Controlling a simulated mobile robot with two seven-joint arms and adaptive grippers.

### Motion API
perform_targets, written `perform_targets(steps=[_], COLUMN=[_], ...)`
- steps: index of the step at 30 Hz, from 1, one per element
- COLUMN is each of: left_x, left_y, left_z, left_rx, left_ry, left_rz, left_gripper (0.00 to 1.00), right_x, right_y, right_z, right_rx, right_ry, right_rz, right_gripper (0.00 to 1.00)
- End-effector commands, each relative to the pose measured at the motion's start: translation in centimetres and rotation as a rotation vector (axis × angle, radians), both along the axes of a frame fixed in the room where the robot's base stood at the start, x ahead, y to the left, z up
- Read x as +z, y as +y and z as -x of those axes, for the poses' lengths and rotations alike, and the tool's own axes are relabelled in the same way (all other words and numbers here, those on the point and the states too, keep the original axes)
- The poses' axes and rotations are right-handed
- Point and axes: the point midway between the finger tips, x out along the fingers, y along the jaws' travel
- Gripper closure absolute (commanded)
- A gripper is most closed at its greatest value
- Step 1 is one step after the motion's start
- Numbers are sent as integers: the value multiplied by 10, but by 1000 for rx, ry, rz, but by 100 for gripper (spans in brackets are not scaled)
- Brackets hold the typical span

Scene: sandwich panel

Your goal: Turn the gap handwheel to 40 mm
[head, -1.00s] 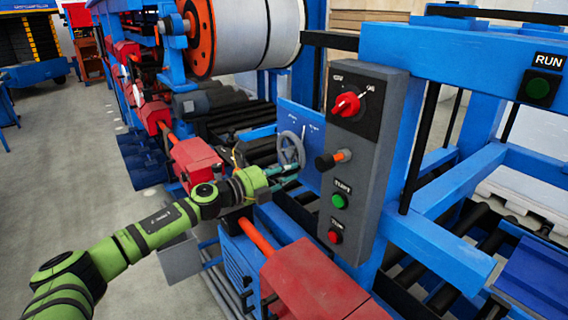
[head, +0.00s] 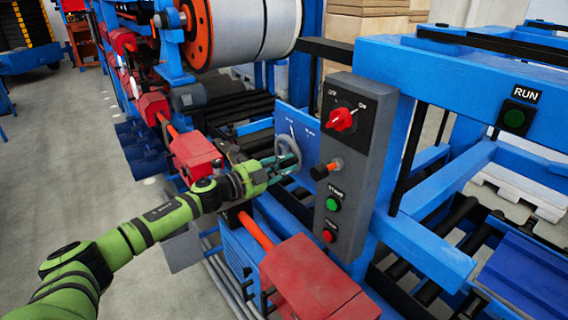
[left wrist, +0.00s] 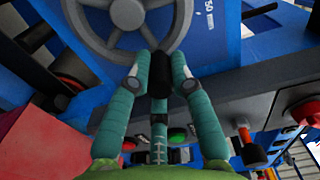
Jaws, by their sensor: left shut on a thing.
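The gap handwheel (left wrist: 176,30) is a grey spoked wheel on a blue panel, at the top of the left wrist view. In the head view it (head: 290,143) is partly hidden by my left gripper (head: 287,162). In the left wrist view the teal fingers of my left gripper (left wrist: 160,72) are shut on the wheel's dark handle knob at the lower rim. A scale with "50" shows on the panel (left wrist: 224,32) right of the wheel; the pointer reading is too small to tell. My right gripper is not in view.
A grey control box (head: 352,170) with a red selector, an orange-black lever (head: 326,170) and green and red buttons stands just right of the wheel.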

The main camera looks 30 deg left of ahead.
Motion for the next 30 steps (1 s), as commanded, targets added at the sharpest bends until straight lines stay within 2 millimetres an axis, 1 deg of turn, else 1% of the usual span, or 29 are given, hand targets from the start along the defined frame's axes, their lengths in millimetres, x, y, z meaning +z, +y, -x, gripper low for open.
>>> perform_targets(steps=[1,13,14,15,22,25,30], left_x=[7,7,7,7,4,3,0], left_y=[1,2,2,2,1,1,5], left_z=[-1,-2,-2,-1,-1,0,8], left_rx=[2,4,4,4,2,2,3], left_ry=[-10,-10,-10,-9,-2,-2,2], left_rz=[5,7,7,7,6,6,7], left_gripper=[100,100,66,54,54,54,54], right_x=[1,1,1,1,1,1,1], right_y=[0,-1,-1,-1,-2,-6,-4], right_z=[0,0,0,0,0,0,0], right_rx=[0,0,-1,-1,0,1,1], right_ry=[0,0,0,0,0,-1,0], right_rz=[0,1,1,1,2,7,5], right_gripper=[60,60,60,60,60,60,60])
